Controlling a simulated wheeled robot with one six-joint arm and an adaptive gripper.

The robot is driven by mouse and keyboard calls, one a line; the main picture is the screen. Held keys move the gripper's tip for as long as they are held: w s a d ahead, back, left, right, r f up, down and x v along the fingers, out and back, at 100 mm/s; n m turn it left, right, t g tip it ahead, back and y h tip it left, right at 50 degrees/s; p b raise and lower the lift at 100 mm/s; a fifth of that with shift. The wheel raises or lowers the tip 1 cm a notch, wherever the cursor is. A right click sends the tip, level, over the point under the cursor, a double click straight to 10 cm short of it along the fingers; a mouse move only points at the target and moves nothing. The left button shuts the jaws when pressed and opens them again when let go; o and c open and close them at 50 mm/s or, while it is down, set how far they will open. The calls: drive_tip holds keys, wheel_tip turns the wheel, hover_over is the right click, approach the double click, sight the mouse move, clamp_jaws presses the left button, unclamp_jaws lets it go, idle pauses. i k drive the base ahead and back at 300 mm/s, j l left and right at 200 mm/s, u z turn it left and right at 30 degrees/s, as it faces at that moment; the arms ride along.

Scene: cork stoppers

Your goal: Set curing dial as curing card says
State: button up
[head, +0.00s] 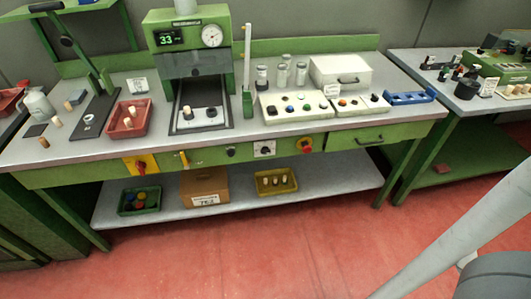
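A black knob on a white plate (265,149) sits on the green front panel of the bench and may be the curing dial; its setting is too small to read. A plain black knob (231,152) is to its left. Small white cards stand on the bench, one behind the red tray (137,86) and one by the white box (331,91). Their text is unreadable, and I cannot tell which is the curing card. My gripper is not in view; only grey parts of my arm show at the lower right.
The green press (188,35) has a display reading about 33 and a round gauge. The panel also carries a yellow-plated red switch (140,166) and a red button (305,145). A button box (296,116) stands above. Red floor (250,250) in front is clear.

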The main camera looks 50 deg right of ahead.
sight(374, 98)
drive_tip(key=l+z, duration=0.4)
drive_tip(key=i+l+z, duration=0.15)
drive_tip(key=l+z, duration=0.2)
drive_tip(key=i+l+z, duration=0.15)
drive_tip(key=z, duration=0.25)
drive_tip(key=i+l+z, duration=0.35)
drive_tip(key=k+j+z, duration=0.15)
drive_tip(key=k+z, duration=0.15)
drive_tip(key=z, duration=0.15)
drive_tip(key=k+j+u, duration=0.3)
drive_tip(key=k+j, duration=0.3)
drive_tip(key=k+l, duration=0.05)
drive_tip(key=k, duration=0.05)
